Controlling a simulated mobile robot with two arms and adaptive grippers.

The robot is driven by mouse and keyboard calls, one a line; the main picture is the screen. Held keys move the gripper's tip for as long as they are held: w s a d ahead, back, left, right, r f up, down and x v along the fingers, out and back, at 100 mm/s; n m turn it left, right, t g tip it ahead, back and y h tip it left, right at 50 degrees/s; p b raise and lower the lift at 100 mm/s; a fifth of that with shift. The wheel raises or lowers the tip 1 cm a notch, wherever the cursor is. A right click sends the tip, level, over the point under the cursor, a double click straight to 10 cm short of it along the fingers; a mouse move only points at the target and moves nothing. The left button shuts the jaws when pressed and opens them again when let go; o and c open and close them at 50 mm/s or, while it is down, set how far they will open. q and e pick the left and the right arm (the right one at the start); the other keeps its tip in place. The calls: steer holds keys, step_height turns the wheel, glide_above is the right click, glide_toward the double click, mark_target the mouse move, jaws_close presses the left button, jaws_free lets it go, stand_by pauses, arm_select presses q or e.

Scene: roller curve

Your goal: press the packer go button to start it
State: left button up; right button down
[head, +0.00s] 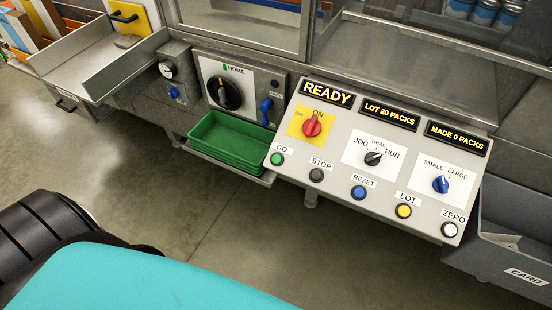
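The packer's control panel (335,163) is a sloped light-grey board right of the middle in the head view. The green GO button (277,159) sits at its lower left corner, uncovered. Right of it are the dark STOP button (316,175), blue RESET button (358,192), yellow LOT button (403,211) and white ZERO button (449,229). The display (328,93) reads READY; others read LOT 20 PACKS (390,113) and MADE 0 PACKS (457,137). Neither gripper shows.
Green trays (231,142) are stacked on a shelf just left of the panel. A black HOME dial (225,93) is above them. A grey CARD bin (512,250) stands at the lower right. Bare floor (190,205) lies in front of the machine.

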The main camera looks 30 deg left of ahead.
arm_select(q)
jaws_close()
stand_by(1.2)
